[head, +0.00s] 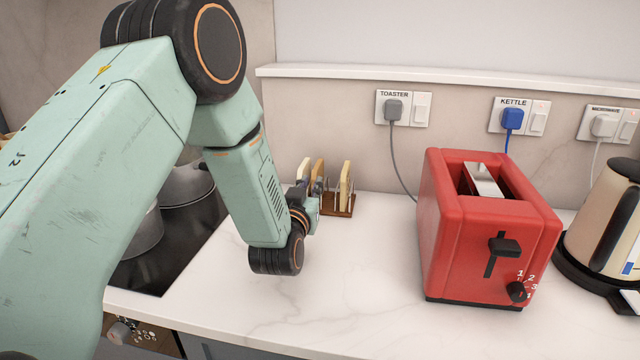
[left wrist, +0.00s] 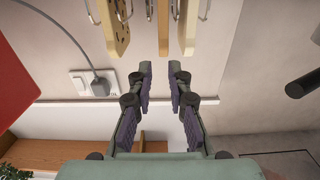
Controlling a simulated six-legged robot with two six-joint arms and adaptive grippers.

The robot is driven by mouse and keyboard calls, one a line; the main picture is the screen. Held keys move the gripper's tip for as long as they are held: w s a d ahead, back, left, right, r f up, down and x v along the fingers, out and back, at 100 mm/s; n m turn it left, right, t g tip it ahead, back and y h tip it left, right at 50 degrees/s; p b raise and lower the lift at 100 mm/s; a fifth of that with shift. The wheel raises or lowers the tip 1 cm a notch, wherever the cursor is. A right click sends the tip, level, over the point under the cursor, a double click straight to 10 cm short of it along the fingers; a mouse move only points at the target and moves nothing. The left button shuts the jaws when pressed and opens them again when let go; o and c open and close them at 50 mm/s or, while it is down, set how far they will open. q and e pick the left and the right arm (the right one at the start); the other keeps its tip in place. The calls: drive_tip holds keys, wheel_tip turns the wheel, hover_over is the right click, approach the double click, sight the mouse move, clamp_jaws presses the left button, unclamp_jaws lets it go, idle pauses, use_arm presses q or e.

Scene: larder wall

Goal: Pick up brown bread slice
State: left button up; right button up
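The brown bread slice (head: 318,171) stands upright in a small wooden rack (head: 341,212) on the counter, between a pale slice (head: 304,168) on its left and another slice (head: 346,184) on its right. My left gripper (head: 312,200) is in front of the rack and hides the lower part of the brown slice. In the left wrist view, the left gripper (left wrist: 160,68) is open and empty, its fingertips pointing at the brown slice (left wrist: 163,28). The slice's near edge lines up with the gap, just beyond the tips. The pale slice (left wrist: 187,30) is close beside the right-hand fingertip. My right gripper is out of view.
A red toaster (head: 485,235) stands right of the rack, with a kettle (head: 605,225) beyond it. Pots (head: 185,185) sit on the dark hob at left. The counter (head: 350,280) in front is clear.

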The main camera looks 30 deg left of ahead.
sight(315, 173)
use_arm(q)
drive_tip(key=x, duration=0.4)
drive_tip(key=shift+w+a+f, duration=0.1)
drive_tip(key=shift+w+a, duration=0.1)
drive_tip(key=shift+a, duration=0.25)
drive_tip(key=shift+w+d, duration=0.25)
drive_tip(key=shift+s+a, duration=0.1)
drive_tip(key=shift+a, duration=0.15)
drive_tip(key=shift+c, duration=1.7)
drive_tip(key=shift+d, duration=0.15)
clamp_jaws()
